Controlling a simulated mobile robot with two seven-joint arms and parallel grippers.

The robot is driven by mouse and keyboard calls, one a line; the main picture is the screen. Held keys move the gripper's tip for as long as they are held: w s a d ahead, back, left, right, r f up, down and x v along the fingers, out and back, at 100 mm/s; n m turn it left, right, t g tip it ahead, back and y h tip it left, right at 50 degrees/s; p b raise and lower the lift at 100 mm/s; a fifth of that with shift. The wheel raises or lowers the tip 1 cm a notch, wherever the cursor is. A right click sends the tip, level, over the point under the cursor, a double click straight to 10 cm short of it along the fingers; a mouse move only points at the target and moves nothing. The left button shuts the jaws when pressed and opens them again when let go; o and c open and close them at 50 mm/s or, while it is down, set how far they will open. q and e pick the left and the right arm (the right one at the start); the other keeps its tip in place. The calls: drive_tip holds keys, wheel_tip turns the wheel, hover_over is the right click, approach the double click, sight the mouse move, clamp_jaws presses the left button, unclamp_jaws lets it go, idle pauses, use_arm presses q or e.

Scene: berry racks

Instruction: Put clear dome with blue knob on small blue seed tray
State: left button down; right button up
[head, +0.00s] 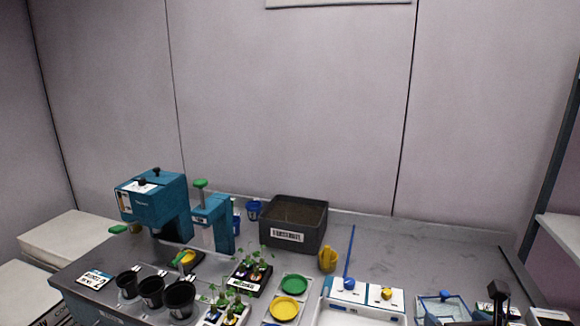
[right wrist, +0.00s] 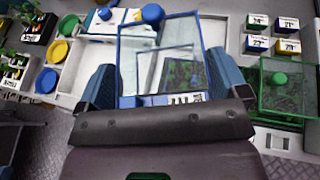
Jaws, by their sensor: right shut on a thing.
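The clear dome (right wrist: 158,32) has blue edges and lies between the two blue fingers of my right gripper (right wrist: 162,84), which is shut on it. In the head view the dome (head: 434,309) shows at the bottom right, with its blue knob (head: 444,295) on top. The dark right gripper (head: 497,291) is beside it. Through the dome in the wrist view I see a pale-edged shape with dark green inside; I cannot tell whether this is the small blue seed tray. A label shows at the dome's near side. My left gripper is not in view.
A white box (head: 362,298) with blue and yellow knobs stands left of the dome. Green (head: 295,284) and yellow (head: 285,308) dishes and a soil bin (head: 310,254) are further left.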

drive_tip(key=a, duration=1)
drive_tip(key=shift+a+f, duration=0.2)
drive_tip(key=shift+f, duration=0.2)
